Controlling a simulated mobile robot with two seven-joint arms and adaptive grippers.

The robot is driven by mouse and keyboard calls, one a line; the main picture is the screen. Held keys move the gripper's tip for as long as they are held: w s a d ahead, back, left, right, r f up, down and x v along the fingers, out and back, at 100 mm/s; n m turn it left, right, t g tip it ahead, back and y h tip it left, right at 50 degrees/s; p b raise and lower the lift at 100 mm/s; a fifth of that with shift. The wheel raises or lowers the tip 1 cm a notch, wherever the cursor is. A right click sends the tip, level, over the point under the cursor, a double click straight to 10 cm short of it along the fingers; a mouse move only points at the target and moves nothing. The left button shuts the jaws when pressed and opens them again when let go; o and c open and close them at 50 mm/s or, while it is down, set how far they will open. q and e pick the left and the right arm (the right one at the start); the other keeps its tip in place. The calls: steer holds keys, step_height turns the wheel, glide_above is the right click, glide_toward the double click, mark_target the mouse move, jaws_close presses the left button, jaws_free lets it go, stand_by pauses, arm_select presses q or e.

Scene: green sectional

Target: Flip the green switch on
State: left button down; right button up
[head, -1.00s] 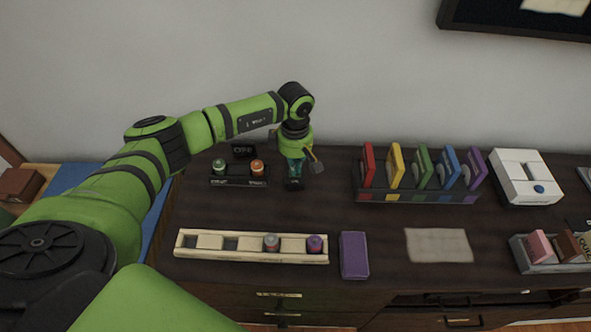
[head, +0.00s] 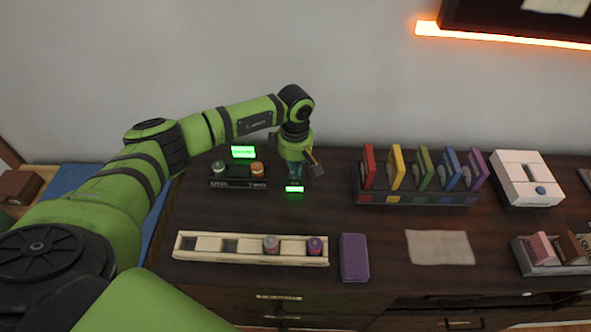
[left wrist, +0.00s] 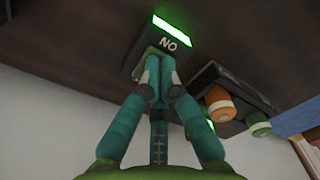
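The switch box (head: 294,189) stands on the dark cabinet top, and its label strip glows green. In the left wrist view the box (left wrist: 168,43) shows a lit green strip and the letters "NO", which look like "ON" seen upside down. A greenish switch piece (left wrist: 153,64) shows just beyond my fingertips and is mostly covered by them. My left gripper (head: 295,176) reaches down at the box. In the left wrist view its teal fingers (left wrist: 156,88) are closed together against or very near the switch; contact is unclear. My right gripper is out of view.
A panel with green and orange knobs (head: 238,183) and a lit green display (head: 243,152) stand left of the box. A cream tray (head: 205,255) and a purple block (head: 354,257) lie in front. A rack of colored panels (head: 400,198) stands right. An orange light strip (head: 500,38) glows on the wall.

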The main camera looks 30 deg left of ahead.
arm_select(q)
steer(key=shift+r+p, duration=1.75)
steer(key=shift+r, duration=1.55)
steer(key=shift+f, duration=0.1)
